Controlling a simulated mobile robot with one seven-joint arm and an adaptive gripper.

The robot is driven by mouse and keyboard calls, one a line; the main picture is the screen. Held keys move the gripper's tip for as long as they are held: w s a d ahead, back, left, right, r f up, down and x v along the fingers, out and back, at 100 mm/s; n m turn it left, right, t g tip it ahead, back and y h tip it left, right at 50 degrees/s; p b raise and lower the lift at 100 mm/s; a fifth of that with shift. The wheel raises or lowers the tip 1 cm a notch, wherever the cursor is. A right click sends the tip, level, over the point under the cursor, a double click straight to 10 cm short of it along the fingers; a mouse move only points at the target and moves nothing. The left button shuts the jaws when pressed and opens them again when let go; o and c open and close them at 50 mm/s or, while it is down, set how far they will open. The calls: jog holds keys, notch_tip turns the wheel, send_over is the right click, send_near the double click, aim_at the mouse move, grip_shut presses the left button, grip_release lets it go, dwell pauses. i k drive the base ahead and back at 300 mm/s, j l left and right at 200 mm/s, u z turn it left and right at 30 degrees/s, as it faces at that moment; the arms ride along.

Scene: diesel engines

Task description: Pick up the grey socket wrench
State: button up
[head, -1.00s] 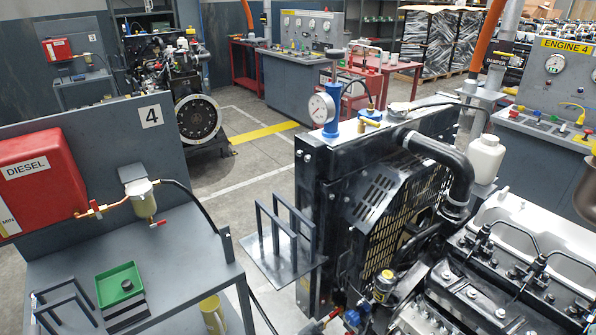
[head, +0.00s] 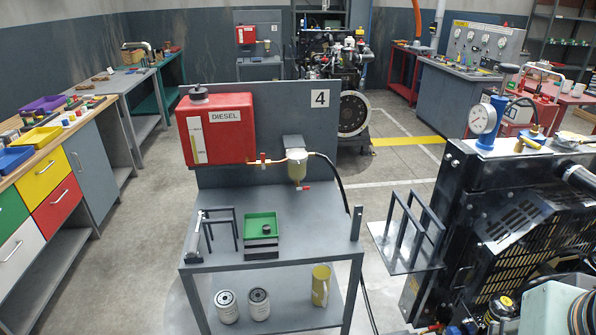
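The cart carries a green tray (head: 261,224) and a red diesel tank (head: 215,130). A black engine radiator (head: 480,215) stands right. Open floor lies between the cart and the left workbench (head: 75,190).

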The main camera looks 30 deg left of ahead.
aim_at(195, 243)
jog(key=u, duration=1.95)
jog(key=z, duration=0.25)
jog(key=i+j+z, duration=0.2)
jog(key=z, duration=0.2)
jog(key=i+j+z, duration=0.15)
jog(key=j+z, duration=0.2)
jog(key=i+j+z, duration=0.1)
jog(key=j, duration=0.25)
jog(key=i+j+z, duration=0.1)
jog(key=j, duration=0.25)
jog(key=i+j+z, duration=0.1)
jog(key=i+j, duration=0.15)
jog(key=j, duration=0.15)
jog(key=i+j+z, duration=0.1)
jog(key=j, duration=0.3)
